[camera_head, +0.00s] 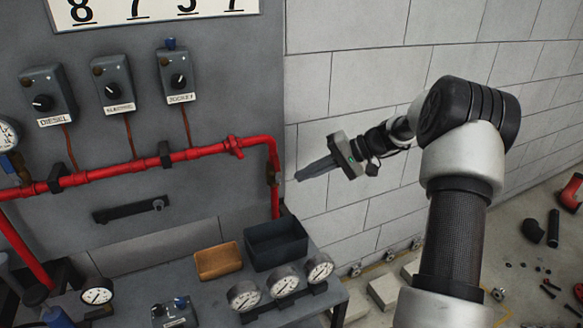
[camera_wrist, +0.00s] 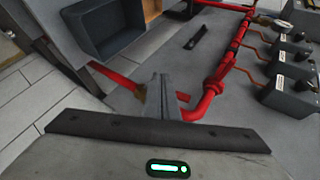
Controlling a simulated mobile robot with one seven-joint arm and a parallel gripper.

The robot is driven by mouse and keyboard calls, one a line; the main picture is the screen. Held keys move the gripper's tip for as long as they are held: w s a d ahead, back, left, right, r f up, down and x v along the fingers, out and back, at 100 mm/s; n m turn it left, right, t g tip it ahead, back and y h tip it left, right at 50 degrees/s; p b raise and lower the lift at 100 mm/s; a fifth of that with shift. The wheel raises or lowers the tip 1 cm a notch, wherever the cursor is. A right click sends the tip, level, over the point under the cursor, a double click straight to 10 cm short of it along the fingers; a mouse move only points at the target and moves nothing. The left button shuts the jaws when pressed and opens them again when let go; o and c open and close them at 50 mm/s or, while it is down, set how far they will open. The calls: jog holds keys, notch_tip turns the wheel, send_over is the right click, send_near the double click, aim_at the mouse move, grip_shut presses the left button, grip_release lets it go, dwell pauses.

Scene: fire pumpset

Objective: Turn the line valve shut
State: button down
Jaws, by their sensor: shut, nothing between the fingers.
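A red pipe (camera_head: 110,171) runs along the grey panel and bends down at its right end. A small brownish fitting (camera_head: 272,173) sits on the downward run and looks like the line valve; its handle is hard to make out. In the wrist view this fitting (camera_wrist: 138,92) shows just left of the fingers, partly hidden by them. My gripper (camera_head: 299,177) is shut and empty, its fingers pointing left towards the pipe's downward run. In the wrist view the closed fingers (camera_wrist: 160,84) overlap the pipe near its elbow; I cannot tell if they touch.
Three switch boxes (camera_head: 113,83) stand on the panel above the pipe. Below are a dark bin (camera_head: 276,243), a tan tray (camera_head: 218,262) and several gauges (camera_head: 283,281) on a grey bench (camera_head: 212,298). A black bar (camera_head: 130,211) is fixed under the pipe. Loose parts lie on the floor at right.

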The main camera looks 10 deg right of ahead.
jog(key=w+d+r+m+t+y, duration=0.1)
jog(key=d+r+m+t+y, duration=0.15)
jog(key=d+t, duration=0.45)
jog(key=g, duration=0.1)
send_near(277, 168)
jog(key=shift+w+a+r, duration=0.7)
jog(key=shift+w+a, duration=1.15)
jog(key=shift+w, duration=0.65)
jog(key=shift+m+y, duration=0.25)
jog(key=shift+a+g+b, duration=0.15)
jog(key=shift+g+b, duration=0.15)
jog(key=shift+b, duration=0.05)
